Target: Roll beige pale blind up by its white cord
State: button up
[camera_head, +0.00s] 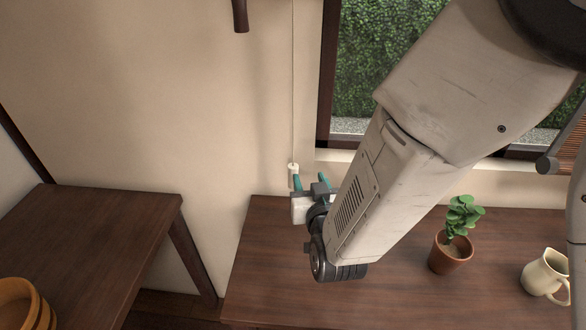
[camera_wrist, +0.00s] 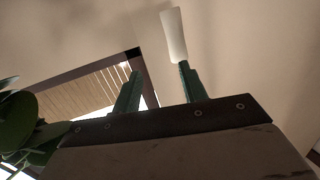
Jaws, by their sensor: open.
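The white cord (camera_head: 293,90) hangs straight down the wall left of the window and ends in a small white pull (camera_head: 293,168). My gripper (camera_head: 311,180) is open, with its teal fingertips at the pull's height. The left finger is close to the pull or overlaps it in the picture; contact cannot be told. In the wrist view, the white pull (camera_wrist: 174,36) stands just beyond the right fingertip of my open gripper (camera_wrist: 160,68), not clearly between the fingers. A beige slatted blind (camera_wrist: 92,96) shows at the left there, hanging in the dark window frame.
A dark wooden table (camera_head: 285,235) lies below my gripper. A potted plant (camera_head: 450,252) and a cream jug (camera_head: 545,275) stand on it. Another dark table (camera_head: 90,235) is at the left with a wooden tub (camera_head: 20,305). A brown slatted blind (camera_head: 574,140) shows at the right edge.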

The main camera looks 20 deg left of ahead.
aim_at(293, 169)
jog(key=shift+n+t+y, duration=0.3)
jog(key=shift+t, duration=0.3)
jog(key=w+a, duration=0.2)
jog(key=w+a+f, duration=0.1)
jog(key=w+a, duration=0.1)
jog(key=a, duration=0.1)
jog(key=shift+w+a, duration=0.2)
jog(key=shift+a, duration=0.05)
